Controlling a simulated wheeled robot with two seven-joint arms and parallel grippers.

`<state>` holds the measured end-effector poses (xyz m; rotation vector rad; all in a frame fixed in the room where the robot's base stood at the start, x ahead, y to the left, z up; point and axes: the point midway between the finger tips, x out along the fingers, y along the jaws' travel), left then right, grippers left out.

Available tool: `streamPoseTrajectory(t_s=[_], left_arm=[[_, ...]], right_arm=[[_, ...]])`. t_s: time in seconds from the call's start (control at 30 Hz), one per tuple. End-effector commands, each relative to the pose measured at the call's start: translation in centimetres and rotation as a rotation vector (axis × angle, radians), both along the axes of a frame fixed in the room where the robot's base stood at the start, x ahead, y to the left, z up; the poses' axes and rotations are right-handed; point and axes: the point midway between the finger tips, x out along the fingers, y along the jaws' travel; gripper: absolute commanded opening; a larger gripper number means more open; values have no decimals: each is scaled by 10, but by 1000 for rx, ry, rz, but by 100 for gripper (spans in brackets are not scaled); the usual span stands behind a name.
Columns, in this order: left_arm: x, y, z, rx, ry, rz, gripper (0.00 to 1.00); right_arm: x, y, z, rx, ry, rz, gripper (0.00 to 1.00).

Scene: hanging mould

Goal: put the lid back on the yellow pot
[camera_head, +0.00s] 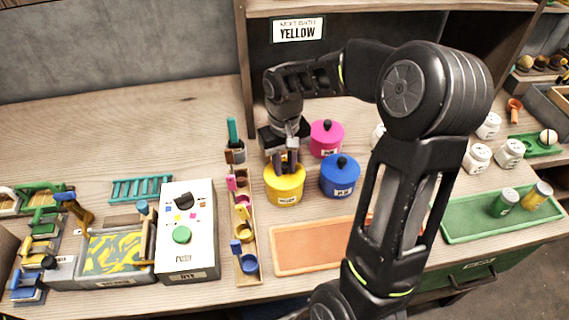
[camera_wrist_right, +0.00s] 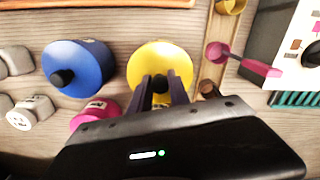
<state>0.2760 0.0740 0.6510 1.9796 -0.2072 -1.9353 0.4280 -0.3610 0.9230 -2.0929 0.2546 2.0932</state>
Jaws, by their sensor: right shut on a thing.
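The yellow pot (camera_head: 285,193) stands upright on the bench, between the narrow scoop tray and the blue pot. Its yellow lid (camera_wrist_right: 151,62) lies over its top in the wrist view; I cannot tell whether it is fully seated. My right gripper (camera_head: 285,166) comes down from above, fingers pointing at the pot's top. In the wrist view my right gripper (camera_wrist_right: 161,88) is shut on the lid's dark knob (camera_wrist_right: 159,86), which its fingers partly hide. My left gripper is not in view.
The blue pot (camera_head: 340,178) and pink pot (camera_head: 326,139) stand close on the right. The scoop tray (camera_head: 245,268) lies close on the left. An orange tray (camera_head: 310,248) lies in front. A sign (camera_head: 298,30) reads "YELLOW". White jars (camera_head: 477,158) stand further right.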

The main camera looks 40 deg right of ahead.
Motion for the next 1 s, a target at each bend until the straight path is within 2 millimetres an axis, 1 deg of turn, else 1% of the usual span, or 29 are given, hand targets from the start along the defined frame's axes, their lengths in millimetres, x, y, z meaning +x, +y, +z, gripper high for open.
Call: streamPoseTrajectory(t_s=[0.33, 0.37, 0.4, 0.67, 0.83, 1.0], left_arm=[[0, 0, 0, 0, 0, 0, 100], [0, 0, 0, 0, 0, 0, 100], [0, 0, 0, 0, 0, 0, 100], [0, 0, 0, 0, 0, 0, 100], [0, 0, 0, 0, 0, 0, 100], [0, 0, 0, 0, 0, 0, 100]], right_arm=[[0, 0, 0, 0, 0, 0, 0], [0, 0, 0, 0, 0, 0, 23], [0, 0, 0, 0, 0, 0, 26], [0, 0, 0, 0, 0, 0, 48], [0, 0, 0, 0, 0, 0, 48], [0, 0, 0, 0, 0, 0, 61]])
